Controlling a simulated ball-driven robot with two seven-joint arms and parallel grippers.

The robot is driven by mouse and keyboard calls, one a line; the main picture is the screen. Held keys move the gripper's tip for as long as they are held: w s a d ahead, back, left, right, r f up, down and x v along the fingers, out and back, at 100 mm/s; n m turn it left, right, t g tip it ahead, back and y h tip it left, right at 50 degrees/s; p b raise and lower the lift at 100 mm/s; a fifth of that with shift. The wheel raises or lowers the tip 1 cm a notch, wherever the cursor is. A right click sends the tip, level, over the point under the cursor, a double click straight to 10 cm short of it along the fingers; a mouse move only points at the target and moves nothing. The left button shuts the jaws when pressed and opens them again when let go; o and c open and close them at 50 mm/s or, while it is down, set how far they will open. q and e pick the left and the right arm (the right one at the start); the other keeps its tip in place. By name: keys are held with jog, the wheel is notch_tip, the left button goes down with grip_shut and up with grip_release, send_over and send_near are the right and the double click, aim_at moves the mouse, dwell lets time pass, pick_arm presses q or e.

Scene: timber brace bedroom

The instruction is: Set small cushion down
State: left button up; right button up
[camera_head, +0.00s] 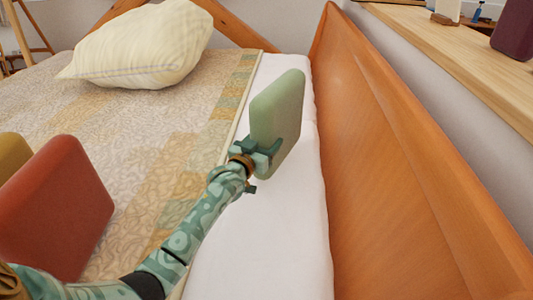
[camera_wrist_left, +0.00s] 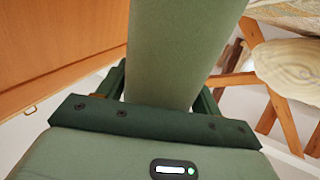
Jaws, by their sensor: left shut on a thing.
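The small cushion (camera_head: 277,120) is pale green and square, held upright in the head view above the white sheet near the wooden side panel. It also fills the middle of the left wrist view (camera_wrist_left: 178,50). My left gripper (camera_head: 264,150) is shut on the cushion's lower edge, with a dark green finger on each side of it in the wrist view. I cannot tell whether the cushion touches the sheet. My right gripper is in neither view.
A patterned quilt (camera_head: 120,120) covers the bed, with a striped cream pillow (camera_head: 140,45) at the back. A red cushion (camera_head: 60,205) and a mustard cushion (camera_head: 12,152) stand at left. An orange wooden panel (camera_head: 390,150) bounds the right; a shelf (camera_head: 450,50) runs beyond it.

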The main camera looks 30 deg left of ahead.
pick_arm(q)
notch_tip(320, 180, down, 2)
jog(key=shift+f+b, duration=0.25)
jog(key=shift+b, duration=0.15)
jog(key=o, duration=1.3)
jog(key=shift+c, duration=0.2)
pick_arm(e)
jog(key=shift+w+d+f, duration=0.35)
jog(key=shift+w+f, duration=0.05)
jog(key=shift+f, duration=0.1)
pick_arm(q)
jog(key=shift+s, duration=0.1)
jog(key=s+p, duration=0.5)
jog(key=s, duration=0.7)
jog(key=shift+d+p, duration=0.3)
jog(key=shift+d, duration=0.1)
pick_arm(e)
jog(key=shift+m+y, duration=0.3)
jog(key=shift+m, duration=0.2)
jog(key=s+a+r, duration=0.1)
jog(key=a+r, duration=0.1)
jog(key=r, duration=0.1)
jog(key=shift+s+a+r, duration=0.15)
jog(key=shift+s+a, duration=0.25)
